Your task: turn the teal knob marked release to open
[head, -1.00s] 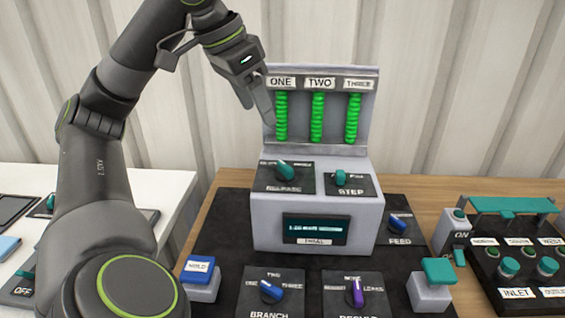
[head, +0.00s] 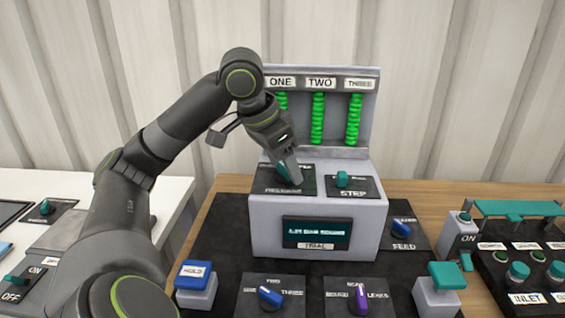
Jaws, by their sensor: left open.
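The teal release knob (head: 282,173) sits on a dark plate at the upper left of the grey console's top. My left gripper (head: 291,176) is over this knob, with its fingers pointing down at it. The fingers hide part of the knob and its plate, so its pointer direction and whether the fingers touch it cannot be told. The gripper is open. My right gripper is not in the picture.
A teal STEP knob (head: 342,179) is close on the right. A panel with green columns (head: 318,120) stands behind. In front are a TRIAL display (head: 316,232), a blue HOLD button (head: 195,275), a BRANCH knob (head: 270,298) and a purple knob (head: 361,300).

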